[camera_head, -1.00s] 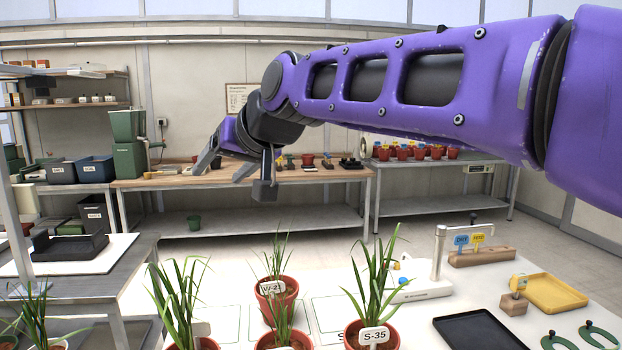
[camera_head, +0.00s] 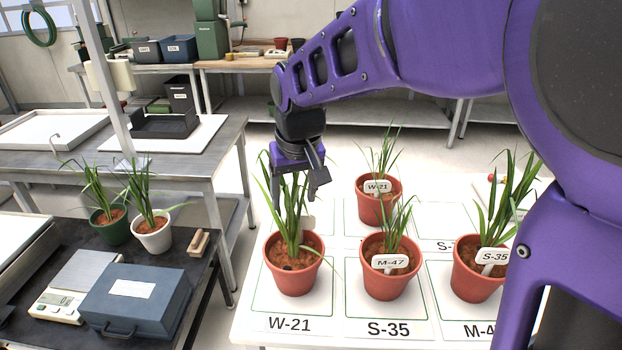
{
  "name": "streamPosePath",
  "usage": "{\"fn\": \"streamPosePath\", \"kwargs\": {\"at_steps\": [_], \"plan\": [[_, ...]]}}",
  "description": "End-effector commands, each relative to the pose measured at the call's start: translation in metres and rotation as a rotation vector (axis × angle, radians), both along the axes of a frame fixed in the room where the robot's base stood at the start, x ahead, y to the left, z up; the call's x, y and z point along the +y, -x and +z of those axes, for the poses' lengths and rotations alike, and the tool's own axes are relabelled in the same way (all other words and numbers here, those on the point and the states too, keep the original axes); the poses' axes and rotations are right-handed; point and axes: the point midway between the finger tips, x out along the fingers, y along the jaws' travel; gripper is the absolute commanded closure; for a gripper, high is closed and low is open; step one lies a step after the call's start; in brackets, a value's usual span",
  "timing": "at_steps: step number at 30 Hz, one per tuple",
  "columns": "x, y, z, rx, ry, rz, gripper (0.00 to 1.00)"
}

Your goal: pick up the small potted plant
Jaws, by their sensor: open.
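Several terracotta pots with grassy plants stand on a white table with printed squares. The shortest plant appears to be the one in the pot tagged M-47 (camera_head: 386,280), on the square printed S-35. A taller plant in a front left pot (camera_head: 293,275) stands on the W-21 square; its tag is turned away. A pot tagged W-21 (camera_head: 377,206) stands behind, and a pot tagged S-35 (camera_head: 478,283) stands to the right. My gripper (camera_head: 297,188) is open, pointing down among the upper leaves of the front left plant. Leaves partly hide one finger. It holds nothing.
A dark bench at left holds a green pot (camera_head: 112,226), a white pot (camera_head: 153,238), a scale (camera_head: 65,300) and a blue case (camera_head: 136,300). My arm covers the upper right of the view. A floor gap separates bench and table.

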Motion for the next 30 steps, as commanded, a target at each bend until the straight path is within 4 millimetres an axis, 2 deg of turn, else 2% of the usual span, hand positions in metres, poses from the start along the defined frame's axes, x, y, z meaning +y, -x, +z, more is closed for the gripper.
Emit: {"fn": "streamPosePath", "kwargs": {"at_steps": [1,3,12,22,30], "plan": [[0.001,-0.002,-0.015,0.005,0.003,0.001,0.30],[0.003,-0.006,-0.030,0.005,0.003,0.001,0.30],[0.009,-0.021,-0.085,0.003,0.001,0.001,0.30],[0.010,-0.028,-0.106,0.000,0.000,0.000,0.30],[0.011,-0.039,-0.143,0.000,0.000,0.000,0.30]]}}
